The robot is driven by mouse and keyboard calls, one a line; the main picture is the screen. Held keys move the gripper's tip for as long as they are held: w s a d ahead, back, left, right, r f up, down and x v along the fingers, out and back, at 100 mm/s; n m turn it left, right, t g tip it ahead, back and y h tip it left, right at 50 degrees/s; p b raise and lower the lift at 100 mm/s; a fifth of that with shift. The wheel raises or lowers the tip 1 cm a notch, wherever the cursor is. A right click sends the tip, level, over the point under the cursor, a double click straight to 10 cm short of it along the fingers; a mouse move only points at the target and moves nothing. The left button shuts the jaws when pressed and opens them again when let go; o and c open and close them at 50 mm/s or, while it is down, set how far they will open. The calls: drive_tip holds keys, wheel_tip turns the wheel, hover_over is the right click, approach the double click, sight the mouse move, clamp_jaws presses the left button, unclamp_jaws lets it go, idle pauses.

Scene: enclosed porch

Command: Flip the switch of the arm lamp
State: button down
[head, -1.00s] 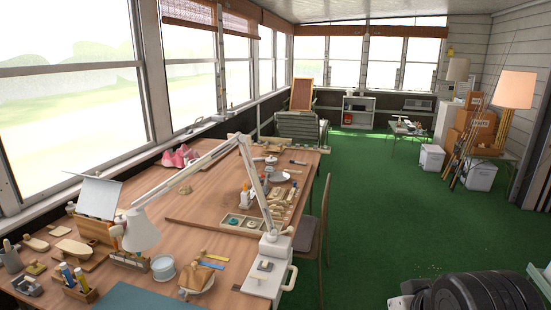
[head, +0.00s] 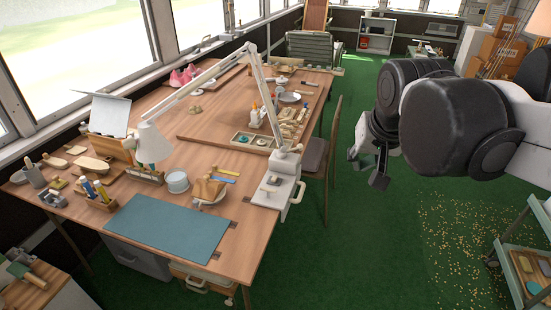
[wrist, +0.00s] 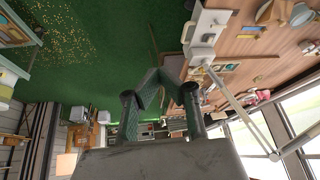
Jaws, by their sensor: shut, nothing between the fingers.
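The white arm lamp (head: 258,92) stands on the wooden workbench. Its shade (head: 153,143) hangs over the left part of the bench, and its jointed arm rises to a peak and comes down to a pale boxy base (head: 279,186) at the bench's right edge. A small knob-like part, perhaps the switch (head: 271,183), shows on top of the base. The base also shows in the wrist view (wrist: 203,30), upper right. My gripper (head: 370,171) is in the air over the green floor, right of the bench and apart from the lamp. Its fingers (wrist: 158,78) are shut and empty.
A chair (head: 318,150) stands at the bench's right side, between my gripper and the lamp base. A teal mat (head: 168,226), a white cup (head: 177,181) and several tools lie on the bench. A shelved cart (head: 525,265) stands at lower right. Green floor lies open between.

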drive_tip(key=w+a+g+b, duration=0.1)
drive_tip(key=w+a, duration=0.3)
drive_tip(key=w, duration=0.5)
drive_tip(key=m+g+h+b, duration=0.1)
drive_tip(key=m+g+b, duration=0.1)
drive_tip(key=b, duration=0.1)
hover_over(274, 178)
drive_tip(key=s+a, duration=0.1)
drive_tip(key=s, duration=0.2)
wheel_tip(274, 178, down, 16)
drive_tip(key=shift+w, duration=0.1)
drive_tip(key=x, duration=0.8)
drive_tip(key=b+x, duration=0.1)
drive_tip(key=x, duration=0.4)
drive_tip(key=shift+s+a, duration=0.1)
drive_tip(key=shift+s, duration=0.3)
drive_tip(key=shift+f, duration=0.55)
drive_tip(key=shift+f, duration=0.1)
